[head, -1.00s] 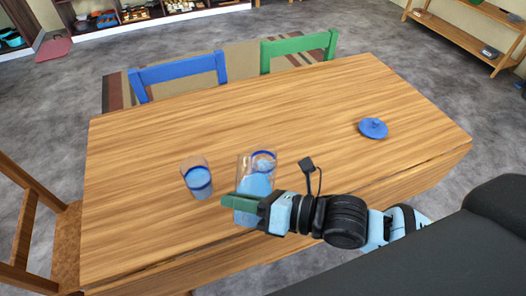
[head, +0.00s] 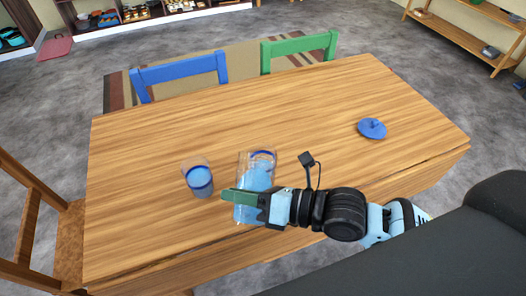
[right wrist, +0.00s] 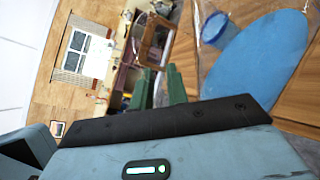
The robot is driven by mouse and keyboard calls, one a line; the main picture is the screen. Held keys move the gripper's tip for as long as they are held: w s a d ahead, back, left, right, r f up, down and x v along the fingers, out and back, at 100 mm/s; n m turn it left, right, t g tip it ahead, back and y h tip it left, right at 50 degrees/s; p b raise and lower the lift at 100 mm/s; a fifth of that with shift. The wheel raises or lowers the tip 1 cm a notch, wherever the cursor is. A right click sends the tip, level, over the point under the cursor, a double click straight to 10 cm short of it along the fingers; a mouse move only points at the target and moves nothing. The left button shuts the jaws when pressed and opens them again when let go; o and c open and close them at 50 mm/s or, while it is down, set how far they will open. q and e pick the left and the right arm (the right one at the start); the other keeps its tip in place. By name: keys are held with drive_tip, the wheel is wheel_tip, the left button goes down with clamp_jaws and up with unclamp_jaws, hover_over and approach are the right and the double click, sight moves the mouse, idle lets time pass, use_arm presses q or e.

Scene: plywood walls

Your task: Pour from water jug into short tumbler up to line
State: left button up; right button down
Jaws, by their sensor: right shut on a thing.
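The water jug (head: 243,168) is clear, with a blue ring near its top and pale blue water inside. My right gripper (head: 243,198) is shut on it at its near side, partly hiding its lower part. The jug looks close to upright. The short tumbler (head: 198,178) stands on the table just left of the jug, with a small gap between them. It is clear with a dark blue band and holds pale blue water; its exact level against the line is hard to tell. The right wrist view shows the jug's broad blue water (right wrist: 262,60) and what looks like the tumbler (right wrist: 214,28). My left gripper is out of view.
A blue lid (head: 372,128) with a knob lies on the right part of the wooden table (head: 290,100). A blue chair (head: 180,72) and a green chair (head: 298,45) stand at the far edge, and a wooden chair (head: 40,225) at the left. The table's middle is clear.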

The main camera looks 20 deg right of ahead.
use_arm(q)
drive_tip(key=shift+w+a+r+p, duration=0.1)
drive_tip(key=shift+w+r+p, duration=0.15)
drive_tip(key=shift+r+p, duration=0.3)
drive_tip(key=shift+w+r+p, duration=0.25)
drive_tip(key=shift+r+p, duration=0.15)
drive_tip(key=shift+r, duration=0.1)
use_arm(e)
drive_tip(key=shift+w+d+r+m+g, duration=0.15)
drive_tip(key=shift+w+r+m, duration=0.2)
drive_tip(key=shift+r, duration=0.3)
drive_tip(key=shift+w+d+r+m+g, duration=0.2)
drive_tip(key=shift+r+m, duration=0.25)
drive_tip(key=shift+r, duration=0.2)
idle(1.6)
